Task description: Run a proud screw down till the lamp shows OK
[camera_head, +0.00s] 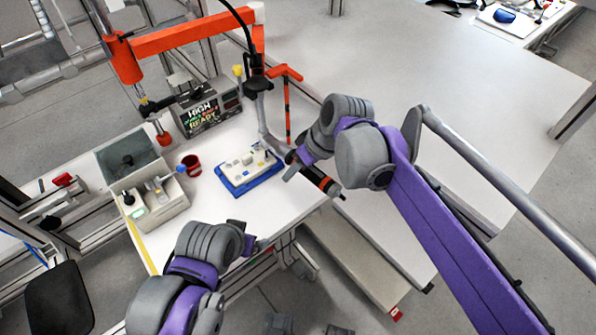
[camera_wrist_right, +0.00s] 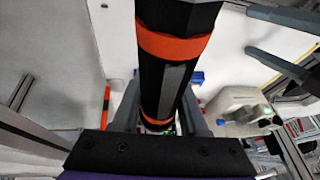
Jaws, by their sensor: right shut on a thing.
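My right gripper (camera_head: 300,164) is shut on a black power screwdriver (camera_head: 322,182) with orange bands, held tilted just right of the blue fixture. In the right wrist view the screwdriver (camera_wrist_right: 178,65) fills the middle between my fingers (camera_wrist_right: 165,115). A white part (camera_head: 247,162) with small features on top sits on the blue fixture (camera_head: 236,189); single screws are too small to tell. A display box (camera_head: 208,112) behind shows HIGH in white and READY in green. My left gripper (camera_head: 247,243) is low at the table's front edge, its jaws not clear.
A red cup (camera_head: 191,165) stands left of the fixture. A grey bin unit (camera_head: 160,207) stands further left. An orange boom (camera_head: 185,37) and a black cable hang above the bench. The white table (camera_head: 440,75) at the right is clear.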

